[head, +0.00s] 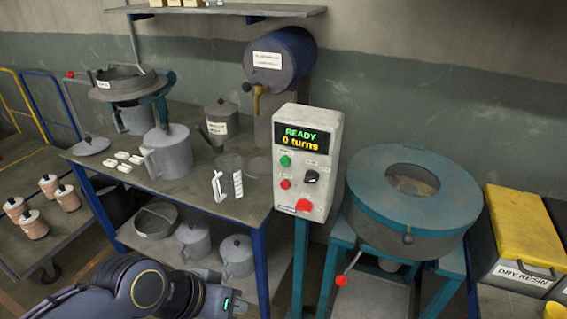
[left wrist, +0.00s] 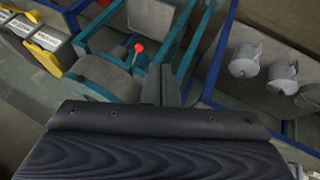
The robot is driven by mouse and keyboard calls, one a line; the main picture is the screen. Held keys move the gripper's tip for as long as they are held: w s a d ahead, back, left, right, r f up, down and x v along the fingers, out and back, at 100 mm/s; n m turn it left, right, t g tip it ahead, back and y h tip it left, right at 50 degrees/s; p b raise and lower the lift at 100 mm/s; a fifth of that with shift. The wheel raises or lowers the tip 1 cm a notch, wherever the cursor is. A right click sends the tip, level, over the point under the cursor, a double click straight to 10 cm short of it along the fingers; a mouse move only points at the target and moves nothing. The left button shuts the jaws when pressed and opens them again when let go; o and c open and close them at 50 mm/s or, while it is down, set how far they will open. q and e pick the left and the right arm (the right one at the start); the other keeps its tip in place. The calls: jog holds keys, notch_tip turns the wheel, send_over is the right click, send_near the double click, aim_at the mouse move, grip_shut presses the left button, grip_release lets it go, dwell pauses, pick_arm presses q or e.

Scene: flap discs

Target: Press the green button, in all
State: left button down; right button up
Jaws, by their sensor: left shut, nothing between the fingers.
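The green button (head: 285,161) is on the left of a pale control box (head: 330,140) on a blue post. The box's screen (head: 302,137) reads "READY 0 turns". Below it are a small red button (head: 285,184), a black knob (head: 311,176) and a larger red button (head: 304,205). My left arm comes in at the bottom left of the head view, low and in front of the box, apart from it. Its fingers show in the left wrist view (left wrist: 161,84), shut and empty. The green button is not in the left wrist view. My right gripper is not in view.
A blue-legged workbench (head: 245,207) with cans and white pieces stands left of the box. A teal round machine (head: 410,200) stands close on its right. Yellow-lidded bins (head: 525,225) are at far right. The space before the box's face looks clear.

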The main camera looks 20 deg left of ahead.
aim_at(285, 161)
pick_arm(q)
jog(key=w+a+r+n+t+p, duration=0.1)
jog(key=w+a+r+n, duration=0.1)
jog(key=w, duration=0.5)
jog(key=w+a+r+n+t+y+p, duration=0.1)
jog(key=w+a+r+n+p, duration=0.1)
jog(key=w, duration=0.6)
jog(key=w+a+r+n+t+y+p, duration=0.1)
jog(key=w+n, duration=0.3)
jog(key=w, duration=0.4)
jog(key=shift+w+a+r+p, duration=0.25)
jog(key=shift+a+r+p, duration=0.25)
jog(key=shift+p, duration=0.2)
jog(key=shift+w, duration=4.4)
jog(key=shift+w, duration=0.4)
